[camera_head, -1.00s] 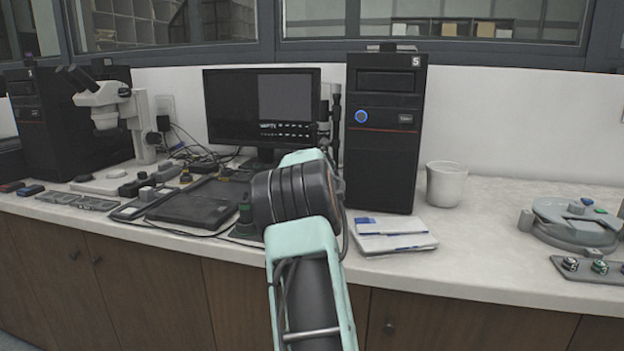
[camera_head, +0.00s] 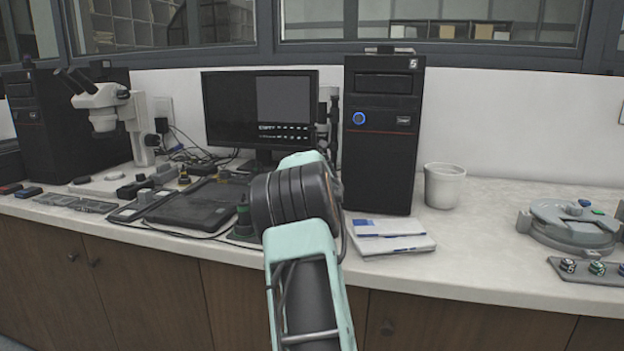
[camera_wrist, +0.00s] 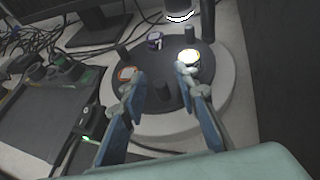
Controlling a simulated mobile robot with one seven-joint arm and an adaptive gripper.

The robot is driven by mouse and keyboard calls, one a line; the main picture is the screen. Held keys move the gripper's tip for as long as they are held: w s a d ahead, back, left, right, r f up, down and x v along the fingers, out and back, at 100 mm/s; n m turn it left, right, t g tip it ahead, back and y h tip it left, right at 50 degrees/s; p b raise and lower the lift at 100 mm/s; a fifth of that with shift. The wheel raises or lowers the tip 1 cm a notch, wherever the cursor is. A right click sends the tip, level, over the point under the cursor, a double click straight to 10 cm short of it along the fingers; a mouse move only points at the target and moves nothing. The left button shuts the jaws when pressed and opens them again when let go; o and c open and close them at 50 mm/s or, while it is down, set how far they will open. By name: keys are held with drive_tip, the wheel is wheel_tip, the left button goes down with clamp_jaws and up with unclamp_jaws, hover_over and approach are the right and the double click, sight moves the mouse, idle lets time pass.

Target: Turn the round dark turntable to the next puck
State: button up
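The round dark turntable (camera_wrist: 170,76) sits on a round white base (camera_wrist: 229,84) in the wrist view. Pucks stand around its rim: one with an orange ring (camera_wrist: 127,73) at the left, one blue and white (camera_wrist: 154,40) at the back, and one brightly lit (camera_wrist: 189,57) at the right. I cannot tell whether a finger touches anything. In the head view my arm hides the turntable.
A monitor (camera_head: 262,108) and a black computer tower (camera_head: 383,130) stand behind my arm. A white cup (camera_head: 443,186), papers (camera_head: 389,236) and a grey round device (camera_head: 573,225) are to the right. Cables and dark trays (camera_head: 196,203) lie to the left.

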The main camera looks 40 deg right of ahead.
drive_tip(key=v, duration=1.2)
drive_tip(key=shift+f, duration=0.1)
